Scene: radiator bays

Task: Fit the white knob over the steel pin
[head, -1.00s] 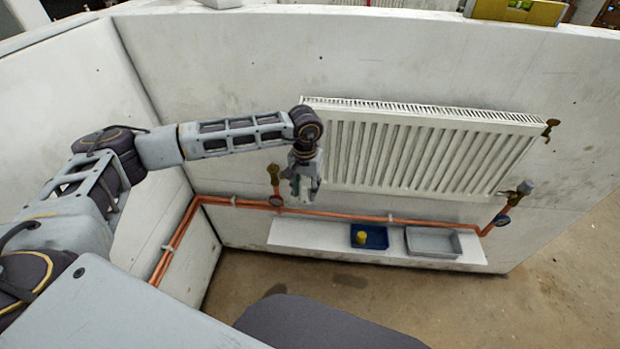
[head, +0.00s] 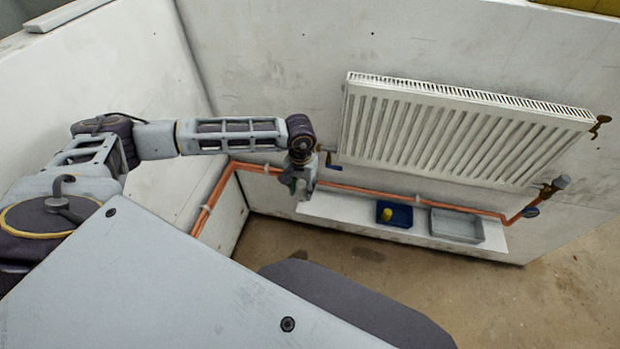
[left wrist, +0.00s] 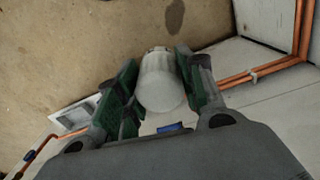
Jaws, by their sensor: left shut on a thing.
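The white knob (left wrist: 160,85) is a pale cylinder between the green finger pads of my left gripper (left wrist: 158,68) in the left wrist view. The gripper is shut on it. In the head view, my left gripper (head: 301,187) hangs fingers down, just left of and below the left brass valve (head: 328,157) under the radiator. The knob is hard to make out there. I cannot make out the steel pin in either view; the valve is small and partly behind the gripper. My right gripper is not in view.
Copper pipes (head: 365,190) run below. A white ledge (head: 345,211) carries a blue tray (head: 402,219) with a yellow piece and a grey tray (head: 457,238).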

